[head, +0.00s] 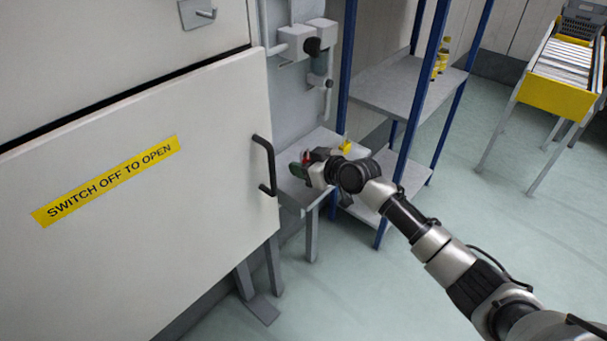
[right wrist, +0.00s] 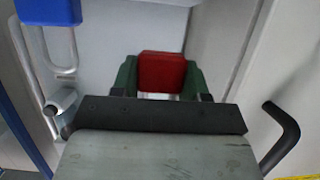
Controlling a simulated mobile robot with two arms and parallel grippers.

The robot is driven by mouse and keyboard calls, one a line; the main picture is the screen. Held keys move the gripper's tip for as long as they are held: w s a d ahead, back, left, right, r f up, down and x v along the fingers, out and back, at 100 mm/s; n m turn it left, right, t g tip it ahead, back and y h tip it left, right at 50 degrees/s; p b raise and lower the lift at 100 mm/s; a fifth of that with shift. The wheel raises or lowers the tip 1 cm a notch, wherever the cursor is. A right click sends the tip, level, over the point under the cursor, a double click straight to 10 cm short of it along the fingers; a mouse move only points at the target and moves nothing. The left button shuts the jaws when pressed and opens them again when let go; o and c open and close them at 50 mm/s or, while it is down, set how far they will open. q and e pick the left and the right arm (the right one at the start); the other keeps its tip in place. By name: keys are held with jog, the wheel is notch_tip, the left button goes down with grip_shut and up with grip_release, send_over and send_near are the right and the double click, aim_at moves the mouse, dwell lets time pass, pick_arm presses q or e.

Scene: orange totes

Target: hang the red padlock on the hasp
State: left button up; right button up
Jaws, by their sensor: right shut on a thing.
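The red padlock (right wrist: 162,72) sits between the green-sided fingertips of my right gripper (right wrist: 163,80) in the right wrist view; its shackle is mostly hidden. In the head view the red padlock (head: 306,157) is a small patch at my right gripper (head: 303,168), which is shut on it over the small grey table. A metal plate with a short bar, which looks like the hasp (head: 198,12), is on the upper cabinet front, well up and left of the gripper. My left gripper is not in view.
The white cabinet door (head: 130,190) has a black handle (head: 265,165), left of the gripper. A small grey table (head: 328,140) bears a yellow item (head: 345,146). A blue padlock (right wrist: 50,12) shows in the wrist view.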

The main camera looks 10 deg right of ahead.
jog(key=shift+s+d+p, duration=0.4)
jog(key=shift+s+d, duration=0.35)
jog(key=shift+s, duration=0.25)
jog(key=shift+s+d+p, duration=0.35)
jog(key=shift+s+d, duration=0.35)
jog(key=shift+s, duration=0.25)
jog(key=shift+s+d+p, duration=0.15)
jog(key=shift+s+d, duration=0.6)
jog(key=shift+s, duration=0.35)
jog(key=shift+s+d+p, duration=0.15)
jog(key=shift+s+d, duration=0.6)
jog(key=shift+s, duration=0.3)
jog(key=shift+r, duration=0.1)
